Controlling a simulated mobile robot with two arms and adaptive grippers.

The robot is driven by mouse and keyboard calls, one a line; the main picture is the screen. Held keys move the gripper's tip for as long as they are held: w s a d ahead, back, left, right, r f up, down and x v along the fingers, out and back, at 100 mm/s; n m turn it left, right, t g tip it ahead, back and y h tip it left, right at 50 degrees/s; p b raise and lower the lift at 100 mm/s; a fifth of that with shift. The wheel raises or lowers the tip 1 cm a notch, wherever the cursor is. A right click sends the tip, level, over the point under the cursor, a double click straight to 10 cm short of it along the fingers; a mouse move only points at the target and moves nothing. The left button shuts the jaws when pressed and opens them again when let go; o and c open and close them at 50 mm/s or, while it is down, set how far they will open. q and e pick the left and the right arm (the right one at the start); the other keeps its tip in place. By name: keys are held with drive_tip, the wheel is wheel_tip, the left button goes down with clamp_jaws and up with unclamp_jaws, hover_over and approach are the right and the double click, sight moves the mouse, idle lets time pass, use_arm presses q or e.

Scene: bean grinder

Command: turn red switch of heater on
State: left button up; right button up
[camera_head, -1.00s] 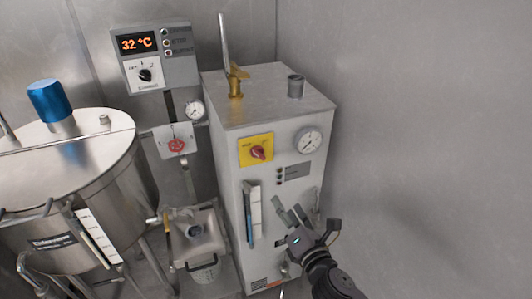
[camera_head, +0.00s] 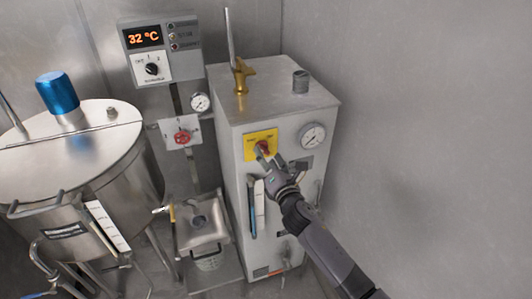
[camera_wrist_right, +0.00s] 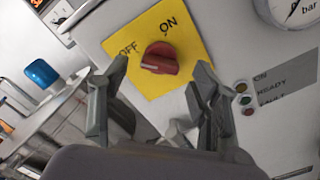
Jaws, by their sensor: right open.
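The heater (camera_head: 280,105) is a tall grey metal box standing in the corner. Its red switch (camera_wrist_right: 160,58) sits on a yellow plate (camera_wrist_right: 186,37) marked OFF and ON in the right wrist view. In the head view the plate (camera_head: 251,146) shows on the upper front face, and my right gripper partly covers the switch. My right gripper (camera_head: 267,158) is open in front of the switch. In the wrist view its two fingers (camera_wrist_right: 158,85) stand apart below and on either side of the knob, with nothing between them. I cannot tell whether they touch it. My left gripper is not in view.
A round gauge (camera_head: 312,136) is right of the switch, with indicator lights (camera_wrist_right: 244,99) below it. A steel tank (camera_head: 75,165) with a blue cap stands left. A grey wall is right.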

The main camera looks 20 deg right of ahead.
drive_tip(key=shift+w, duration=0.9)
drive_tip(key=c, duration=1.1)
drive_tip(key=shift+c, duration=0.2)
